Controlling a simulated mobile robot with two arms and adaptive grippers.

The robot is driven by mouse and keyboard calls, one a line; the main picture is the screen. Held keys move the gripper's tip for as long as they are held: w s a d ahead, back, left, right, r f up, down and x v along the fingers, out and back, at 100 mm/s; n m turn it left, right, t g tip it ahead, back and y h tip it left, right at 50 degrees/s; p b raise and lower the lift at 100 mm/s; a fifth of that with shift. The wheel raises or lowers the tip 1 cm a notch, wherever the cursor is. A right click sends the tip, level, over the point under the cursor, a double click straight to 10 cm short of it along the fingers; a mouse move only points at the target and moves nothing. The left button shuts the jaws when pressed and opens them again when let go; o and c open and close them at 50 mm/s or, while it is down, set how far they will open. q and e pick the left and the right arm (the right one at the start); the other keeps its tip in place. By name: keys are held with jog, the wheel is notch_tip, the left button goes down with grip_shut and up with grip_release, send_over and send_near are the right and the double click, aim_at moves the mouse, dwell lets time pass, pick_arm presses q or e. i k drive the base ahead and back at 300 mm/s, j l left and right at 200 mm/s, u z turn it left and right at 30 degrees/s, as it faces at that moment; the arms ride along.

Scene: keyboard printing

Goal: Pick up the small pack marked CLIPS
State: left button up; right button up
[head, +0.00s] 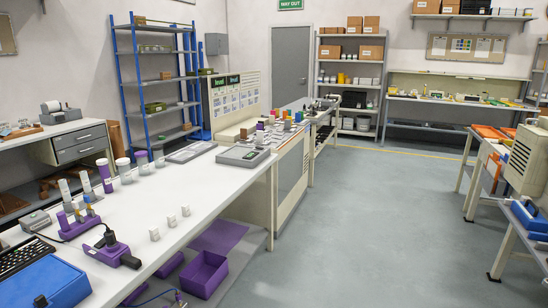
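Three small white packs stand in a slanting row near the front edge of the white bench (215,185). The nearest pack (154,235) is on the left, the middle pack (171,221) is beside it, and the farthest pack (186,211) is on the right. They stand upright and apart from one another. Any marking on them is too small to read, so I cannot tell which says CLIPS. Neither of my grippers shows in the head view.
Left of the packs are a purple device (112,252), a purple stand (78,224), a black keyboard (22,257) and a blue case (45,284). A purple bin (203,274) sits below the bench edge. The grey floor (370,215) to the right is clear.

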aim_at(171, 218)
jog(key=j+u, duration=0.2)
jog(key=u, duration=0.55)
